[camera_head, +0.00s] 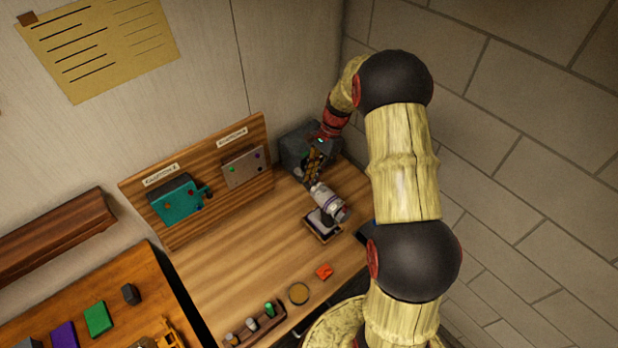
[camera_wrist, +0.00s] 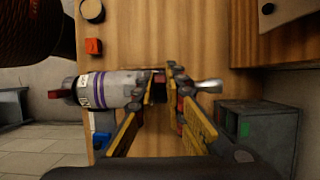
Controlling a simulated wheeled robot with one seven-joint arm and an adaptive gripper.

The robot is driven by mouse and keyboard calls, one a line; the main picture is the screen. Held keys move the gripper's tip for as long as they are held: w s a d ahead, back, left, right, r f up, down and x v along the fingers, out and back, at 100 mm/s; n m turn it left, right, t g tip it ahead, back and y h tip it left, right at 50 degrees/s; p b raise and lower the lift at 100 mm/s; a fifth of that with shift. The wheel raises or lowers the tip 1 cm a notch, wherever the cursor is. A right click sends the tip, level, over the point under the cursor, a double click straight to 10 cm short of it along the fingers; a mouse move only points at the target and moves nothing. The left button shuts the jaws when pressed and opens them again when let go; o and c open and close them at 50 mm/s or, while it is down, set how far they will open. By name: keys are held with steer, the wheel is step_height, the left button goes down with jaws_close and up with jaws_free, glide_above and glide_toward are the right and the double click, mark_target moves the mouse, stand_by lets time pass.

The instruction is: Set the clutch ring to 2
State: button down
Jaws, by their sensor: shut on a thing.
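A grey-white powered tool (camera_head: 327,198) with purple bands lies level on a small dark stand (camera_head: 322,228) at the right of the wooden bench. In the wrist view its body (camera_wrist: 105,89) lies left of my fingers, with a pale label and a red part at its far end. A shiny metal tip (camera_wrist: 209,86) sticks out on the right. My gripper (camera_wrist: 163,82) is shut around the tool's narrow dark front part, where the clutch ring seems to be. The fingers hide most of that part, and I cannot read any number there. My gripper (camera_head: 314,162) also shows in the head view.
A dark grey box (camera_head: 297,146) stands close behind my gripper. A backboard holds a teal unit (camera_head: 178,200) and a grey panel (camera_head: 244,167). An orange block (camera_head: 324,271), a round disc (camera_head: 299,293) and a rack (camera_head: 255,328) lie toward the front. The bench middle is clear.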

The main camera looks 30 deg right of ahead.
steer(key=shift+d+y, duration=0.2)
steer(key=shift+y, duration=0.1)
steer(key=c, duration=1.8)
jaws_free()
steer(key=shift+c, duration=0.2)
steer(key=v, duration=1.2)
steer(key=shift+w, duration=0.15)
